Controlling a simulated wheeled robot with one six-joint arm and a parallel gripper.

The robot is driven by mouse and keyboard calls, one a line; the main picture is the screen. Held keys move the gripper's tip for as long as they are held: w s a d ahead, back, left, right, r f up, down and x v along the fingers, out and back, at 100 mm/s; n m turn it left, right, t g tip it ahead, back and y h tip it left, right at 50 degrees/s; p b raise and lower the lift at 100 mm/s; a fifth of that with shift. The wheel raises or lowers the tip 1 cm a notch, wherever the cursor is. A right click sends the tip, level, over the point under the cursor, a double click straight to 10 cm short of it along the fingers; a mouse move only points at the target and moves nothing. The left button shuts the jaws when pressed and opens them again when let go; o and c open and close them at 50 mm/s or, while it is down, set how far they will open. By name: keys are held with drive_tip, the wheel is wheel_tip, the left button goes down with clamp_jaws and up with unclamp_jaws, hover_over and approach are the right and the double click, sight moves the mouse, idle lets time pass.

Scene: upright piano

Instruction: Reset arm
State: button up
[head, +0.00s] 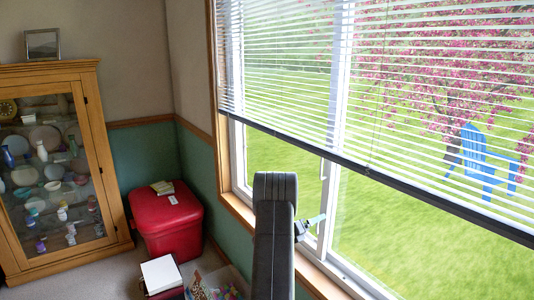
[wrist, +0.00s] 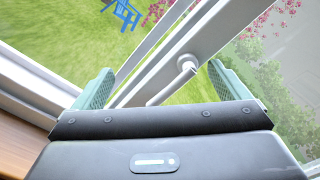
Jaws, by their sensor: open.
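My gripper (wrist: 160,70) is open, with its two green fingers spread wide and nothing held between them. In the wrist view a white window handle (wrist: 183,78) on the window frame shows in the gap between the fingers, nearer the right one. I cannot tell how far it is from the fingertips. In the head view my dark arm stands upright in front of the window, and my gripper (head: 314,222) shows partly at its right side, close to the window frame (head: 328,190). The rest of the gripper is hidden behind the arm.
A blind (head: 290,75) hangs half lowered over the window. A red box (head: 165,222) with small items on top stands in the corner. A glass-fronted wooden cabinet (head: 93,150) is at left. Books (head: 161,274) lie low near the arm. A blue chair (head: 481,160) is outside.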

drive_tip(key=shift+w+a+r+m+p, duration=0.15)
drive_tip(key=shift+r+m+p, duration=0.3)
drive_tip(key=shift+m, duration=1.1)
drive_tip(key=shift+w+a+r+m+p, duration=0.1)
drive_tip(key=shift+r+m+p, duration=0.25)
drive_tip(key=shift+m, duration=1.15)
drive_tip(key=shift+w+a+r+m+p, duration=0.15)
drive_tip(key=shift+r+m+p, duration=0.3)
drive_tip(key=shift+m, duration=1.1)
drive_tip(key=shift+f, duration=0.1)
